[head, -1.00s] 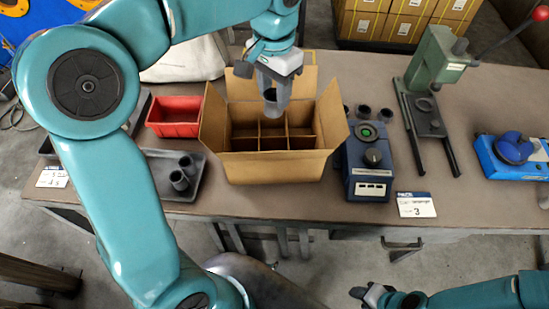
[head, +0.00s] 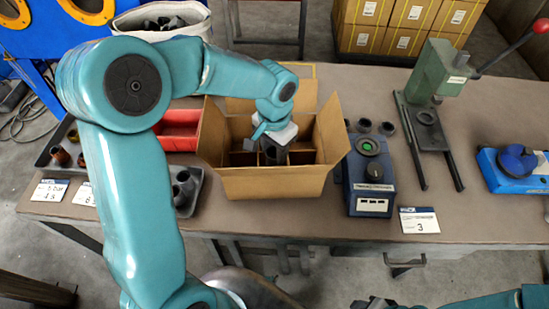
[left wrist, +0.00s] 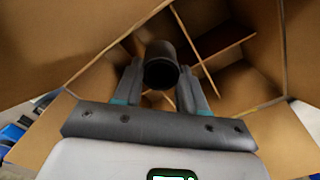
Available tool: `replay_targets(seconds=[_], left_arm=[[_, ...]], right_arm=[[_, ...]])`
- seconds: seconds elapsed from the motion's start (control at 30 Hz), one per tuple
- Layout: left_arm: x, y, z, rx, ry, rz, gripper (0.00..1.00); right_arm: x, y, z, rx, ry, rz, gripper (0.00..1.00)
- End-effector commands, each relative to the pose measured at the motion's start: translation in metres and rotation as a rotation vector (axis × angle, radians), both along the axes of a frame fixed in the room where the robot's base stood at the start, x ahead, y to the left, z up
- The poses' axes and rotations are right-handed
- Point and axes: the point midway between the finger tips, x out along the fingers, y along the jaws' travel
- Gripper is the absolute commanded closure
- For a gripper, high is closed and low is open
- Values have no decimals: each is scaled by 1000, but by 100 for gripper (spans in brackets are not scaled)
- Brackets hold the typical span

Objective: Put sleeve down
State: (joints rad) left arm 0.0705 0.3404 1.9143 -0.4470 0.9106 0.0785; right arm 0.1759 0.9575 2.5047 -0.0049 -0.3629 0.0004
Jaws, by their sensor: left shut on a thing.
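The dark grey sleeve (head: 272,156) is held between the fingers of my left gripper (head: 274,146), down inside the open cardboard box (head: 265,187). In the left wrist view the sleeve (left wrist: 161,64) shows its open round end between the two fingers, with the divider cells of the box (left wrist: 225,42) around and behind it. It is in the front middle part of the box; whether it touches the bottom is hidden. My right gripper (head: 374,303) is only partly in view at the bottom edge, and its jaws are unclear.
A red bin (head: 180,132) and a dark tray (head: 190,205) with sleeves are left of the box. A blue device (head: 368,180) stands close on its right, with dark rings behind it. A green press (head: 437,75) is further right. Box flaps stand out around the opening.

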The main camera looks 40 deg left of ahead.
Motion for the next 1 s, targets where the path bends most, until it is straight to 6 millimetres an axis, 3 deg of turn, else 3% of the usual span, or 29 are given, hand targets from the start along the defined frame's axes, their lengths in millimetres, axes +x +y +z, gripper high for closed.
replay_targets(seconds=[0.3, 1.0], left_arm=[[1, 1, -42, 0, 2, -1, 100], [2, 1, -55, 0, 0, 0, 100]], right_arm=[[0, 0, -1, 0, 0, 0, 57], [0, 0, -14, 0, 0, 0, 57]])
